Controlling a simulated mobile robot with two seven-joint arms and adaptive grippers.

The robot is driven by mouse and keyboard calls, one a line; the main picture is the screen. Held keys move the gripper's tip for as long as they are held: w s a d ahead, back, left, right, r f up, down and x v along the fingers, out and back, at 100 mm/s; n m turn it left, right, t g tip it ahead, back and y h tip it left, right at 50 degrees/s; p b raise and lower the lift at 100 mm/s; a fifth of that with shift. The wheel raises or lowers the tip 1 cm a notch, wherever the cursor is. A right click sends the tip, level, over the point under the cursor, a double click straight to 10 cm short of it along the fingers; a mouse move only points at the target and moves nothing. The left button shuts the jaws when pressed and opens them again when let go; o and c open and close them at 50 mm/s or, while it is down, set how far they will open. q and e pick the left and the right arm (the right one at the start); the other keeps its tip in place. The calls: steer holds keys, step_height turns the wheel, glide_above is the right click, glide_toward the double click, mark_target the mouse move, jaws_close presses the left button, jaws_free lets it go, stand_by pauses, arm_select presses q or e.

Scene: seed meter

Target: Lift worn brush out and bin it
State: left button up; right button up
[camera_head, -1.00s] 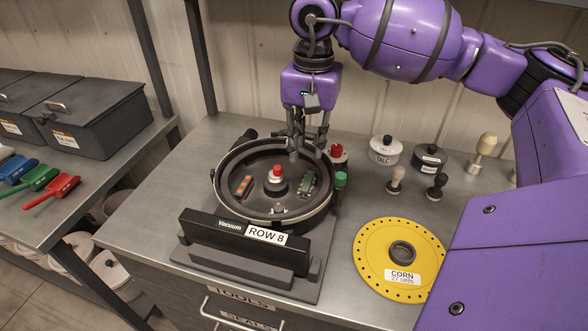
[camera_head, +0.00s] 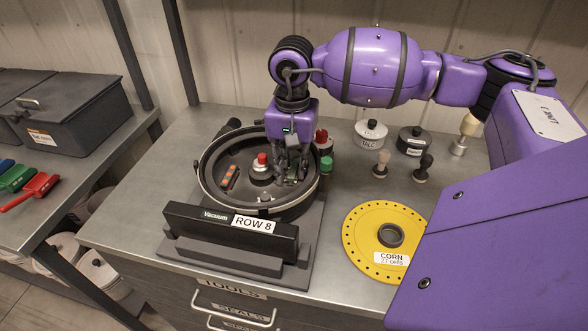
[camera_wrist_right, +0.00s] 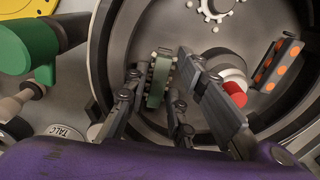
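The round black seed meter (camera_head: 207,170) lies open on its stand on the bench, with a red-capped hub (camera_head: 262,160) in its middle. A small green brush with pale bristle tips, which I take for the worn brush, sits inside the meter in the right wrist view (camera_wrist_right: 158,82). My right gripper (camera_head: 291,178) is down in the meter over this brush. In the right wrist view its fingers (camera_wrist_right: 160,75) are apart, one on each side of the brush, with a gap visible at the left finger. In the head view the fingers partly hide the brush. My left gripper is not in view.
An orange-dotted piece (camera_head: 230,178) sits inside the meter at left. A black Vacuum cover (camera_head: 190,220) stands in front. A yellow corn disc (camera_head: 365,222), a talc pot (camera_head: 370,133) and knobbed tools are at right. Lidded dark boxes (camera_head: 75,115) stand on the left bench.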

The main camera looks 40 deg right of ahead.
mark_target(291, 172)
jaws_close()
steer(key=shift+r, duration=0.1)
steer(key=shift+r, duration=0.25)
steer(key=r, duration=0.3)
steer(key=shift+s+a+r, duration=0.1)
steer(key=shift+s+a, duration=0.05)
steer(key=shift+a, duration=0.15)
steer(key=s+a+r+b, duration=0.1)
steer(key=s+a+r, duration=0.7)
steer(key=a+r, duration=0.1)
steer(key=shift+s+a, duration=0.4)
steer(key=shift+a, duration=0.15)
steer(key=shift+r, duration=0.15)
